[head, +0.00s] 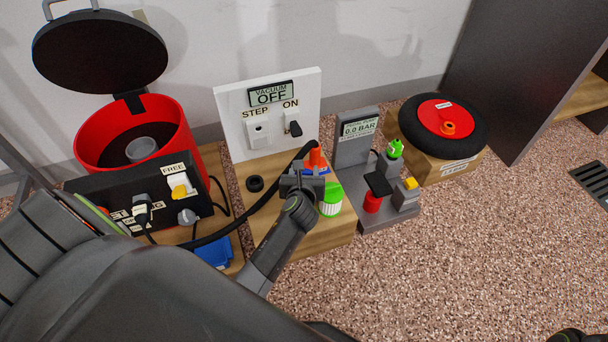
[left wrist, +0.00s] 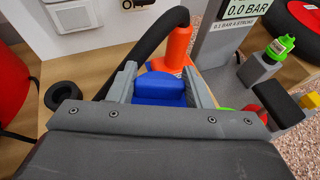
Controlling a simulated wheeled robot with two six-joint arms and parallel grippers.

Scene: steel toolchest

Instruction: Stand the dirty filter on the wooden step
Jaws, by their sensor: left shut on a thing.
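My left gripper (head: 304,172) is over the wooden step (head: 318,238), in front of the white VACUUM panel. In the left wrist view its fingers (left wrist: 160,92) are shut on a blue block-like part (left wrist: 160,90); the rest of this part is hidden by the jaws. I cannot tell whether this is the dirty filter or whether it touches the step. A ribbed white cylinder with a green top (head: 331,203) stands on the step just right of the gripper. An orange nozzle (head: 316,156) on a black hose stands right behind the gripper.
A black ring (head: 255,183) lies on the step to the left. The white panel (head: 232,115) reads OFF. An open red drum (head: 95,145) stands at left. A grey gauge stand (head: 352,152) and a wheel on a box (head: 416,125) are right. A blue item (head: 212,253) lies front left.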

